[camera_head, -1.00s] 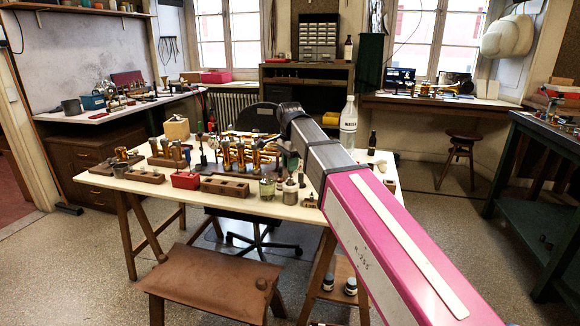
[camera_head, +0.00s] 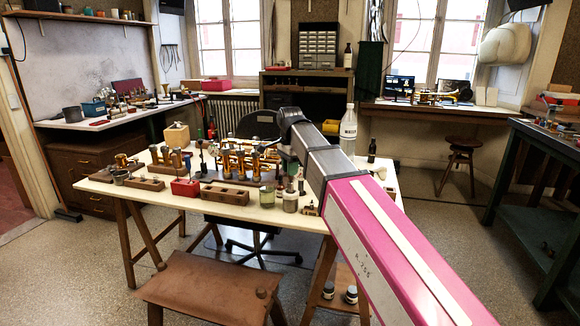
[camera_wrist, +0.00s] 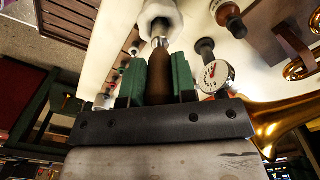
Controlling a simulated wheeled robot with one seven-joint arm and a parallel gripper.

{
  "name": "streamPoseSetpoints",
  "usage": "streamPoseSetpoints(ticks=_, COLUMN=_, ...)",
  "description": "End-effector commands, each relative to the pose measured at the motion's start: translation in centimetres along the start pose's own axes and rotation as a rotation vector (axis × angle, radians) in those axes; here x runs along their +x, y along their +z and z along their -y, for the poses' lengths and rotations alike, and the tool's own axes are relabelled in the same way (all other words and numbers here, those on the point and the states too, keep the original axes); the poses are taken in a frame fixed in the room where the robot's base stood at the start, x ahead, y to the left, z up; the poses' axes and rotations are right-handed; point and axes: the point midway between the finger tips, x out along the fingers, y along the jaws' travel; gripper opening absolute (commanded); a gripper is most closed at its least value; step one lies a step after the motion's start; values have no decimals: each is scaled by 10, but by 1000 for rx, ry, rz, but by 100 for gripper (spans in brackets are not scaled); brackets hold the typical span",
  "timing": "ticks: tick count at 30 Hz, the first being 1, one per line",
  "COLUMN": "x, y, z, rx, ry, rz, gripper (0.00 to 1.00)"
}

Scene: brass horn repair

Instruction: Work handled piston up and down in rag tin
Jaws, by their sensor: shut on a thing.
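In the wrist view my gripper (camera_wrist: 159,80), with green pads, is shut on the brown wooden handle (camera_wrist: 159,72) of the piston. The handle points away from me, and its metal end (camera_wrist: 159,40) meets the white rag (camera_wrist: 162,14) at the top edge. The tin around the rag is mostly out of that view, so how deep the piston sits cannot be told. In the head view my arm hides the gripper and the piston.
A dial gauge (camera_wrist: 214,76) and a brass bell (camera_wrist: 275,118) are close to the gripper's right. The workbench (camera_head: 150,198) is crowded with wooden blocks (camera_head: 226,194), a green jar (camera_head: 267,196) and a tall bottle (camera_head: 348,130). A brown stool (camera_head: 205,290) stands in front.

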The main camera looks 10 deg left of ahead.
Motion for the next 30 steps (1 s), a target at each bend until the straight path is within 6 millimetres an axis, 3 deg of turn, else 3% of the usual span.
streamPoseSetpoints(ticks=12, x=24, y=0, z=0, rx=0, ry=0, rz=0, gripper=0)
streamPoseSetpoints(ticks=30, x=-3, y=0, z=0, rx=0, ry=-1, rz=0, gripper=0)
